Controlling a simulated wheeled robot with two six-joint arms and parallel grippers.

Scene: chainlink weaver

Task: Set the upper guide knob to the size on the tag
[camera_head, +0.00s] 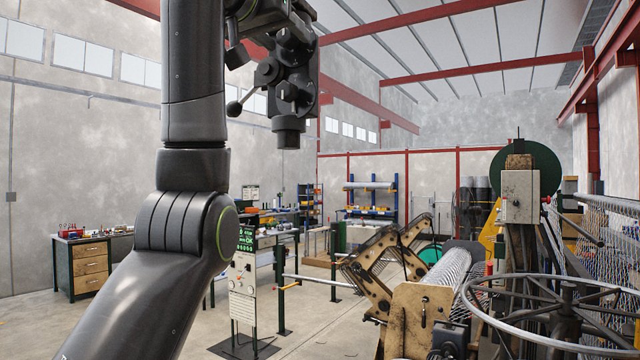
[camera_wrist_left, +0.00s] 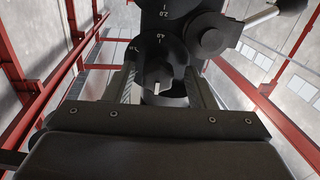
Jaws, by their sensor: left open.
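A dark guide block (camera_head: 285,110) with several round knobs and a ball-ended lever (camera_head: 235,108) hangs in the upper part of the head view. In the left wrist view, a dark knob (camera_wrist_left: 158,70) with a light pointer line sits at a dial marked 4.0; it appears to be the upper guide knob. My left gripper (camera_wrist_left: 160,78) is open, one finger on each side of this knob; I cannot tell whether they touch it. A second dial (camera_wrist_left: 168,9) marked 2.0 shows beyond. I cannot make out a size tag. My right gripper is out of view.
A white control panel (camera_head: 243,285) with a green display stands below the arm. The weaving machine with a mesh roll (camera_head: 455,268) and a wheel-like ring (camera_head: 545,340) fill the right. A workbench (camera_head: 85,265) stands at the far left.

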